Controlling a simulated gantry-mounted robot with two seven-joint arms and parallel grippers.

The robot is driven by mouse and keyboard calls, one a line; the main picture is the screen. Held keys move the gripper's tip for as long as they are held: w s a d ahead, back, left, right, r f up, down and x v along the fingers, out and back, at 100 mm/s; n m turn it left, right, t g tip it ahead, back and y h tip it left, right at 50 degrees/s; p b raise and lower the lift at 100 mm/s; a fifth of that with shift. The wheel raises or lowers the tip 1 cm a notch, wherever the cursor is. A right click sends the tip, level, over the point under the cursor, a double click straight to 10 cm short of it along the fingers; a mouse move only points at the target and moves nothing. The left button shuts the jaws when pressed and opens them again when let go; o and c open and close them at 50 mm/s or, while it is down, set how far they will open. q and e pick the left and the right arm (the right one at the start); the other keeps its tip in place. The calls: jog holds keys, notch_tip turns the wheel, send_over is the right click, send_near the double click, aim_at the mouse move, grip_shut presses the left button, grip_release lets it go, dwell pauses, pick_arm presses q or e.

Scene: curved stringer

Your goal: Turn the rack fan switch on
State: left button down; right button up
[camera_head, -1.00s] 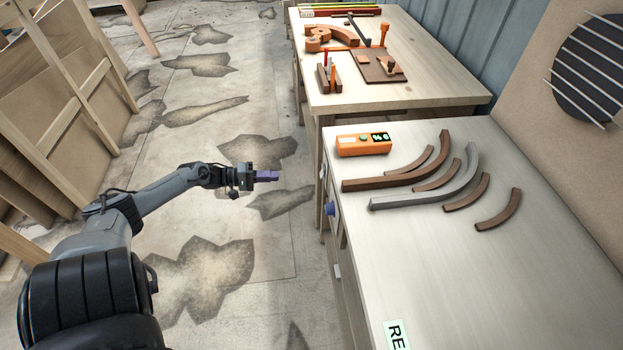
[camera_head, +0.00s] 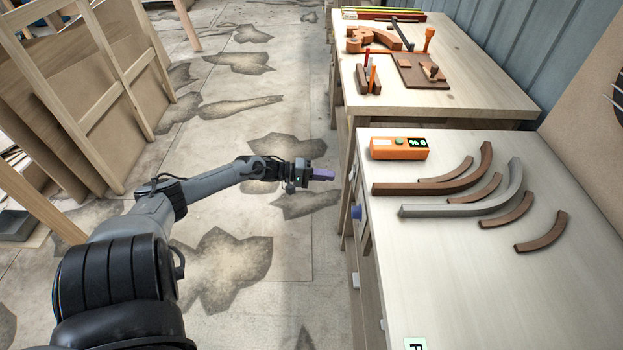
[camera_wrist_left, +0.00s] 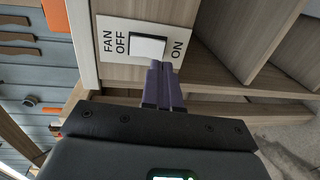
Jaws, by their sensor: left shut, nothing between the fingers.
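The fan switch (camera_wrist_left: 147,46) is a white rocker on a white plate (camera_wrist_left: 125,27) marked FAN, OFF and ON, on a wooden panel in the left wrist view. My left gripper (camera_wrist_left: 160,68) is shut and empty. Its purple fingers point at the plate, and their tips overlap the rocker's lower edge, towards the ON side. I cannot tell whether they touch it. In the head view my left gripper (camera_head: 324,175) is just left of the near bench's side. The switch cannot be made out there. My right gripper is not in view.
The near bench (camera_head: 480,290) holds curved brown and grey strips (camera_head: 470,200) and an orange device (camera_head: 398,148). A blue knob (camera_head: 356,212) sticks out of its side. A second bench (camera_head: 470,95) with tools stands behind. Wooden frames (camera_head: 90,110) stand left; floor between is clear.

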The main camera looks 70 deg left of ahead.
pick_arm(q)
jog(key=shift+b+x, duration=1.15)
jog(key=shift+x, duration=1.25)
jog(key=f+p+v, duration=0.1)
jog(key=p+v, duration=0.3)
jog(key=v, duration=0.6)
jog(key=shift+s+t, duration=0.25)
jog(key=shift+t, duration=0.05)
jog(key=shift+r, duration=0.1)
